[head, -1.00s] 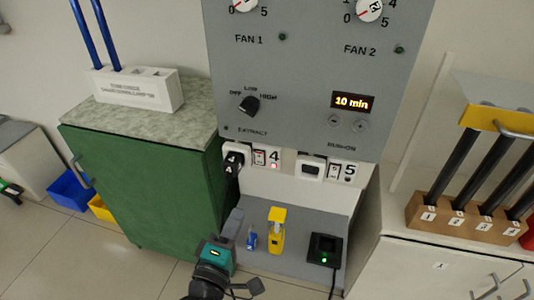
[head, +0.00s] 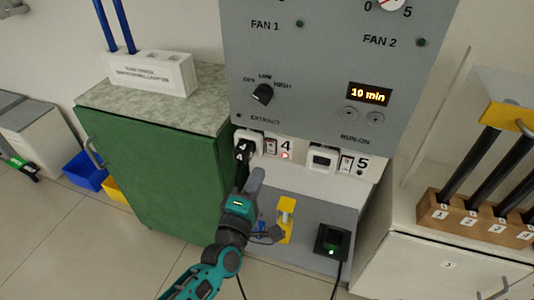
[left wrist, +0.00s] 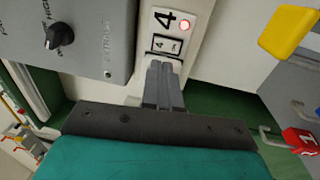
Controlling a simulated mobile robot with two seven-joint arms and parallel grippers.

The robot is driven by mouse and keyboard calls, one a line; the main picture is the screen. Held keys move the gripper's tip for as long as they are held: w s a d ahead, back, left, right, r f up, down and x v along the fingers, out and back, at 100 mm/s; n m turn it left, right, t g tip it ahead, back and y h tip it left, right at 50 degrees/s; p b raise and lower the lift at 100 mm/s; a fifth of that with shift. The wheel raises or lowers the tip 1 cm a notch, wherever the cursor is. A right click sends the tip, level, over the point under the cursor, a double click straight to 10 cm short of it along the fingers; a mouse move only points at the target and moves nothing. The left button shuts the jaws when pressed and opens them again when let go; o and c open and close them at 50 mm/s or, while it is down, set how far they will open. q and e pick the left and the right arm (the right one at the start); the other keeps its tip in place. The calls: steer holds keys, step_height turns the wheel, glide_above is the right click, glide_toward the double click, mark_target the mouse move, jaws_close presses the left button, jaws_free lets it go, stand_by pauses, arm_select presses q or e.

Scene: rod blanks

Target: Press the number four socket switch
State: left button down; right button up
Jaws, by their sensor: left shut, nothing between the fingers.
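The number four switch (head: 270,146) is a small rocker between a white socket with a black plug (head: 243,151) and the printed 4. A red light (head: 285,156) glows under the 4. In the left wrist view the switch (left wrist: 165,44) sits below the 4, with the red light (left wrist: 184,25) lit beside it. My left gripper (head: 256,178) is below the socket strip. Its grey fingers (left wrist: 163,68) are shut and empty, pointing at the switch from close by. I cannot tell whether they touch it; the tips cover its lower edge.
Socket five (head: 322,158) and its switch (head: 346,163) are to the right. A yellow object (head: 286,215) and a black box with a green light (head: 331,242) are below. A green cabinet (head: 165,165) stands left, and a rod rack (head: 470,222) right.

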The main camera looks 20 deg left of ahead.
mark_target(271, 144)
arm_select(q)
steer(key=w, duration=0.5)
steer(key=w+r, duration=0.1)
steer(key=w, duration=0.1)
steer(key=shift+w+d, duration=0.1)
steer(key=shift+w, duration=0.2)
steer(key=shift+w+r, duration=0.1)
steer(key=shift+w, duration=0.2)
steer(key=shift+s+r, duration=0.1)
